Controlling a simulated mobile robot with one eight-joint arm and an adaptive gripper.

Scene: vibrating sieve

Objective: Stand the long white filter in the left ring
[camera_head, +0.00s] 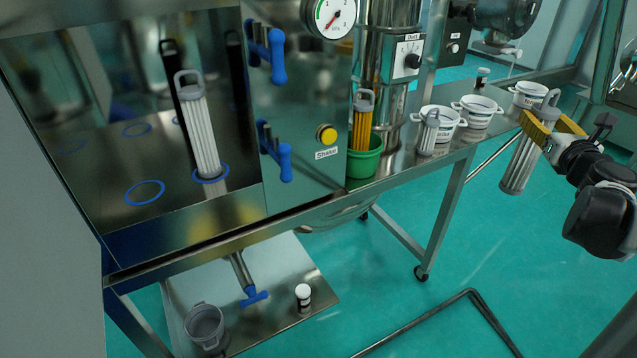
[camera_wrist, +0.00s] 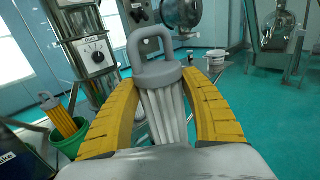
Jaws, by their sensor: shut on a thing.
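My gripper (camera_head: 541,126), with yellow fingers, is shut on a long white filter (camera_head: 521,167) at the right of the head view. The filter has a grey handle on top and hangs roughly upright, slightly tilted, beyond the table's edge. In the wrist view the filter (camera_wrist: 163,110) sits between the yellow fingers (camera_wrist: 165,85). The left ring (camera_head: 145,192) is a blue circle on the metal surface at the left, with nothing standing in it. Another long white filter (camera_head: 203,135) stands upright in the right ring (camera_head: 211,178), beside it.
A green pot (camera_head: 366,160) with a yellow filter (camera_head: 361,125) stands beside the sieve panel. White pots (camera_head: 440,128) and a short white filter (camera_head: 428,135) stand along the steel table. Blue clamp handles (camera_head: 284,163) stick out from the panel. A lower shelf holds a grey bucket (camera_head: 204,326).

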